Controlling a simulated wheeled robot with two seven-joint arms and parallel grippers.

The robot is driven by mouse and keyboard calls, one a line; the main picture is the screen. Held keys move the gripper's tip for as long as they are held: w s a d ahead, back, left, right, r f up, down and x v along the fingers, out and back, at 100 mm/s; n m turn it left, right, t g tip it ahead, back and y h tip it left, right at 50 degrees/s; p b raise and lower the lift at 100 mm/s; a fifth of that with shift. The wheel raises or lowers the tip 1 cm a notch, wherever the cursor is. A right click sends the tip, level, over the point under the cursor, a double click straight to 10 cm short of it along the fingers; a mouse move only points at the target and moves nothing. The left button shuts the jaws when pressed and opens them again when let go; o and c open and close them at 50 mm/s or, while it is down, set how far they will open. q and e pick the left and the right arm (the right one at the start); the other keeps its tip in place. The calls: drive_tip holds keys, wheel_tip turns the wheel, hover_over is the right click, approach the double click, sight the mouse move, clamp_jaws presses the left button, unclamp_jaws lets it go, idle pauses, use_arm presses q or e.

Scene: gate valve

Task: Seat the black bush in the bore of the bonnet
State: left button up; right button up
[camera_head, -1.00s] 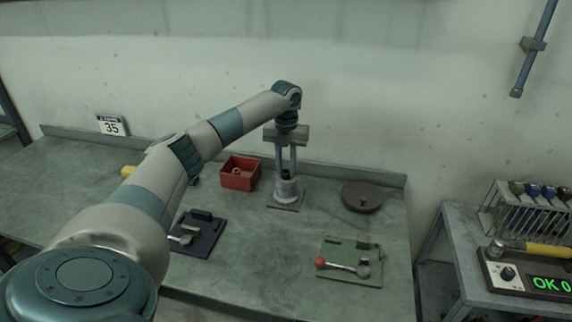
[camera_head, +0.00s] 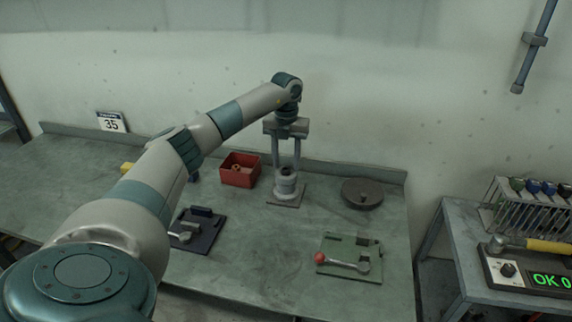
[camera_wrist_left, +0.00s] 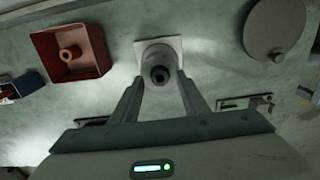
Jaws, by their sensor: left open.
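The grey bonnet (camera_head: 286,187) stands upright on a square plate on the bench. It also shows in the left wrist view (camera_wrist_left: 157,54). The black bush (camera_wrist_left: 160,75) shows there as a dark ring with a hole at the bonnet's top end. How deep it sits in the bore I cannot tell. My left gripper (camera_head: 286,170) points down over the bonnet, open. Its two fingers stand apart on either side of the bonnet's top in the left wrist view (camera_wrist_left: 160,82). My right gripper is not in view.
A red bin (camera_head: 239,176) with an orange-brown ring stands left of the bonnet. A round dark disc (camera_head: 362,193) lies to its right. A dark fixture (camera_head: 199,232) and a green plate with a red-knobbed lever (camera_head: 349,257) lie nearer. The middle bench front is clear.

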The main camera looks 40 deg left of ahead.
sight(286, 168)
use_arm(q)
wheel_tip(286, 168, up, 11)
drive_tip(key=b, duration=0.3)
drive_tip(key=shift+b, duration=0.3)
idle(0.7)
